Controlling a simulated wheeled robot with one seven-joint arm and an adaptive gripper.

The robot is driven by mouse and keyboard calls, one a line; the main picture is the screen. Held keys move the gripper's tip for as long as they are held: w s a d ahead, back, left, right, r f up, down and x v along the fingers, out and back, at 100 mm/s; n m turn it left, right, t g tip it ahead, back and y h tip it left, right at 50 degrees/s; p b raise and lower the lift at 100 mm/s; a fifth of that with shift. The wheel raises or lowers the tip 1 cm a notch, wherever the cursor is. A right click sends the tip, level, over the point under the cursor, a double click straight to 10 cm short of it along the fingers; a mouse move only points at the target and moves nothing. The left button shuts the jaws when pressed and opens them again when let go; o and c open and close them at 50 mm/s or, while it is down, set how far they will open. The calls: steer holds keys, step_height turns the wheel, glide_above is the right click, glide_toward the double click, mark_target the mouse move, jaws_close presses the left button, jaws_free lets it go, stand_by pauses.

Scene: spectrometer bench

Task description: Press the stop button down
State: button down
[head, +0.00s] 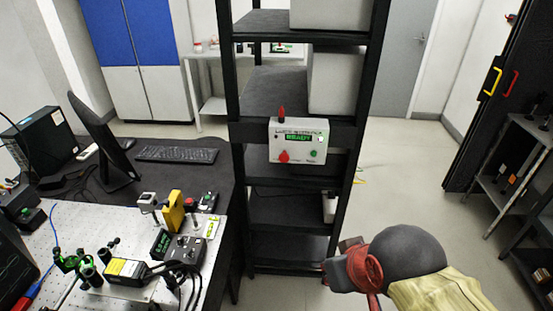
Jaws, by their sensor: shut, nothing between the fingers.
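A white control box (298,141) is mounted on the front of the black rack, with a lit green display reading "READY". A red button (284,157), which looks like the stop button, is at its lower left. A green button (314,155) is at its lower right. A red lamp-like piece (282,112) stands on top of the box. My gripper (335,272) is low in front of the rack, below and right of the box, well apart from the buttons. It is shut and empty, partly hidden by my wrist.
The black rack (236,150) holds white boxes on its upper shelves. At left, an optical bench (60,235) carries small instruments and cables, beside a desk with a monitor (105,140) and keyboard (176,154). Floor (420,190) is open right of the rack. A dark shelf unit (510,165) stands far right.

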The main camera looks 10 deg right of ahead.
steer(key=shift+s, duration=0.15)
steer(key=w+d+f+n+g+h+p, duration=0.15)
steer(key=d+f+n+g+h, duration=0.35)
steer(key=d, duration=0.5)
steer(key=w+d+r+n+t+h, duration=0.2)
steer(key=w+d+n+t+h, duration=0.1)
steer(key=w+n+h, duration=0.55)
steer(key=w+a+f+n+t+y+p, duration=0.1)
steer(key=w+a+n+t+y, duration=0.4)
steer(key=w+a+n+t, duration=0.8)
steer(key=w+a+f+n, duration=0.1)
steer(key=w+a+n, duration=0.3)
steer(key=w+a, duration=0.1)
steer(key=shift+w+a+f, duration=0.25)
steer(key=shift+a+f, duration=0.1)
steer(key=shift+a, duration=0.15)
